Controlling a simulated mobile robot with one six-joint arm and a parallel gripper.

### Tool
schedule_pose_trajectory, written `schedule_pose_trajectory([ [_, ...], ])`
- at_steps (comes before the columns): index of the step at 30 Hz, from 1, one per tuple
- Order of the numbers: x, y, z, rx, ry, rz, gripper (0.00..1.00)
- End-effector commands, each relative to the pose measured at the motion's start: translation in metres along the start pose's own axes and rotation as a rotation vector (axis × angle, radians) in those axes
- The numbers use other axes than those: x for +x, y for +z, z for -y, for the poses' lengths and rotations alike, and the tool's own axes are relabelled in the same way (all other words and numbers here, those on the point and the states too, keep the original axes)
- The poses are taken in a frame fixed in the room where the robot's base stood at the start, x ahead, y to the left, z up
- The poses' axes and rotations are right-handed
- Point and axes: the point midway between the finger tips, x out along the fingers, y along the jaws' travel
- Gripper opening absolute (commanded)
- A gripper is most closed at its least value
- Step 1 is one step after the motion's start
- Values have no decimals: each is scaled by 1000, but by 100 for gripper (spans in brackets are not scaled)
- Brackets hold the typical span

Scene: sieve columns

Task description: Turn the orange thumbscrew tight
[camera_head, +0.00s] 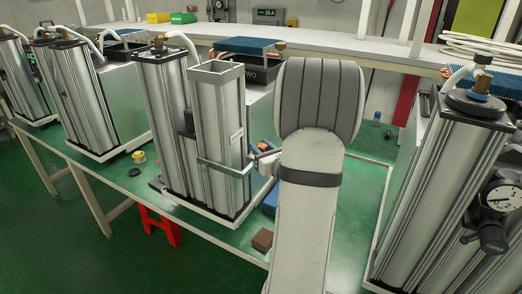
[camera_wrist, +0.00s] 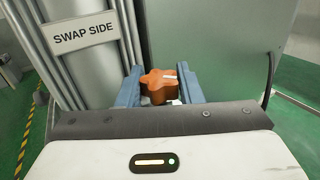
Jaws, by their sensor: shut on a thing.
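The orange thumbscrew (camera_wrist: 157,88) is a star-shaped knob with a small white mark, in the upper middle of the wrist view. My gripper (camera_wrist: 160,84) has its two blue-grey fingers on either side of it, shut on it. The screw's shaft is hidden behind the knob. The thumbscrew sits beside the metal column (camera_wrist: 92,72) that carries a "SWAP SIDE" label (camera_wrist: 82,34). In the head view my gripper (camera_head: 264,157) reaches the right side of the middle sieve column (camera_head: 217,125), at the metal band around it; my arm partly covers this spot.
Another column with a pressure gauge (camera_head: 500,196) stands at the right, and more columns (camera_head: 75,95) at the left. A dark cable hangs at the wrist view's right (camera_wrist: 268,80).

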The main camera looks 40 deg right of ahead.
Motion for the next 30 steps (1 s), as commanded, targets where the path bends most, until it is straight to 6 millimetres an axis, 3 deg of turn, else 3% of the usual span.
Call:
schedule_pose_trajectory([
  [7,0,1,0,-1,1,1,10],
  [8,0,1,0,-1,1,1,34],
  [16,0,1,0,0,2,1,55],
  [24,-2,0,0,0,1,0,55],
  [30,-31,-1,1,-2,-2,2,55],
])
